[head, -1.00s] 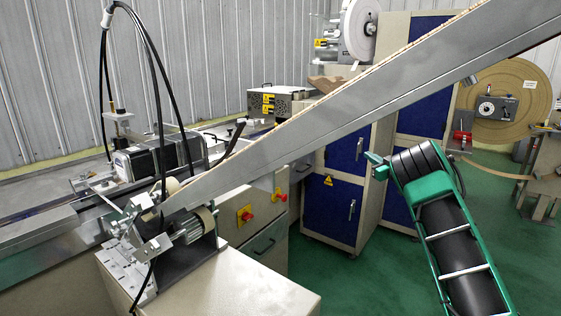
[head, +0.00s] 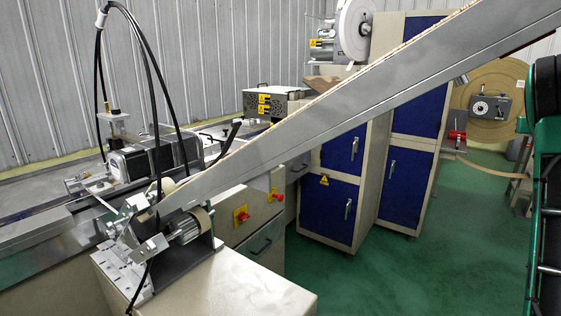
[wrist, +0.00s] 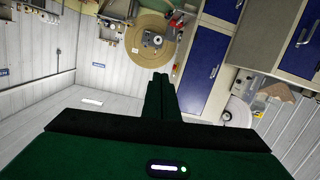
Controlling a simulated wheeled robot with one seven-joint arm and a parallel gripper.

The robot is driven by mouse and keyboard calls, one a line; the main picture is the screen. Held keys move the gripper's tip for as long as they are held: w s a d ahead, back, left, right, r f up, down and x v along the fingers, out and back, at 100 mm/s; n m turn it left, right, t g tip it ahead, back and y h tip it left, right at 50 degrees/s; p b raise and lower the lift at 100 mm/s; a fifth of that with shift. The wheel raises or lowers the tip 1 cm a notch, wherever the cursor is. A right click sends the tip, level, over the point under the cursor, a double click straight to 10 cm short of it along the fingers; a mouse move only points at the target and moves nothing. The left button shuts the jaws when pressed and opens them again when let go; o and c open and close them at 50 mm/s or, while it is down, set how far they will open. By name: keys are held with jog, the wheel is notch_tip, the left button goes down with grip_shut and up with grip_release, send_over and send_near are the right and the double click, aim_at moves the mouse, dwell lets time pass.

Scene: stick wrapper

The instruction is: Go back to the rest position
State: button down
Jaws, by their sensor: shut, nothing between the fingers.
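My gripper (wrist: 161,78) shows in the wrist view as two green fingers pressed together, with nothing between them. It is in free air and touches nothing that I can see. In the head view my green and black arm stands upright along the right edge, and the gripper itself is out of that picture. The stick wrapper's long sloping metal chute (head: 330,120) runs from lower left to upper right, left of my arm. Its lower end meets the roller unit (head: 190,225).
Blue-doored cabinets (head: 340,150) stand behind the chute. A large brown paper reel (head: 490,90) is at the back right and also shows in the wrist view (wrist: 150,42). Green floor (head: 440,260) lies open between the cabinets and my arm.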

jog(key=s+d+r+m+g+h, duration=0.25)
jog(key=s+d, duration=0.25)
jog(key=s, duration=0.7)
jog(key=s+d+r+m+g+h, duration=0.1)
jog(key=s+d+r+m+g, duration=0.2)
jog(key=s, duration=0.9)
jog(key=s+f+m+g+y, duration=0.2)
jog(key=s+f+m+g, duration=0.15)
jog(key=s, duration=1.05)
jog(key=a+f+n+y, duration=0.1)
jog(key=a+f+y, duration=0.2)
jog(key=a+f, duration=0.5)
jog(key=s+a+f+n+y, duration=0.15)
jog(key=a+f, duration=0.25)
jog(key=a, duration=0.8)
jog(key=a+f+n+y, duration=0.1)
jog(key=a+f+y, duration=0.2)
jog(key=a+f, duration=0.55)
jog(key=s+a+f+n+g+y, duration=0.1)
jog(key=s+a+f, duration=0.1)
jog(key=a, duration=0.4)
jog(key=s+a+f+n+g+y, duration=0.1)
jog(key=s+a+f+n+g, duration=0.1)
jog(key=s+a, duration=0.2)
jog(key=s+a+f+n+g+y, duration=0.1)
jog(key=s+a+f, duration=0.2)
jog(key=a, duration=0.7)
jog(key=shift+s+a+n, duration=0.2)
jog(key=shift+s+n, duration=0.15)
jog(key=shift+s, duration=0.25)
